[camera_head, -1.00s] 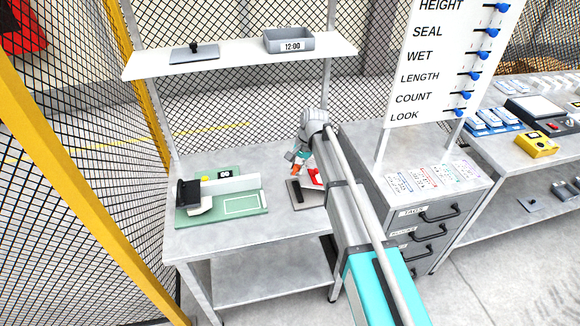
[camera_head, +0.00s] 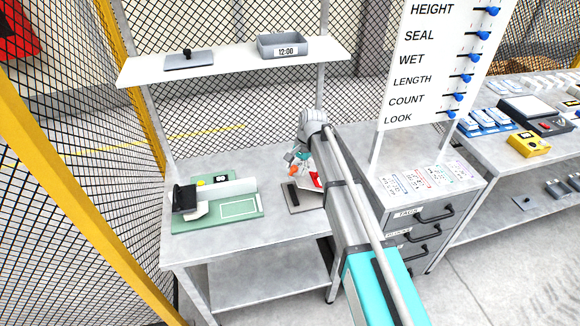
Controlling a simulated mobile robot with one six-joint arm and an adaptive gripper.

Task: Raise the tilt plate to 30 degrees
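A small grey plate (camera_head: 308,205) with a black bar (camera_head: 292,194) on it lies on the bench, partly hidden by my arm. A red part (camera_head: 316,180) shows at its right side, against my arm. I cannot tell whether this plate is the tilt plate, and I can read no angle. My gripper (camera_head: 296,159) is just beyond and above the plate, apart from it. An orange tip shows at its end. It is too small to tell whether the fingers are open or shut. A green fixture (camera_head: 240,209) with a pale upright strip and a black block stands at the left.
A board with blue sliders (camera_head: 440,65) and a drawer cabinet (camera_head: 425,215) stand right. Mesh fencing is left and behind. The bench front (camera_head: 225,238) is clear.

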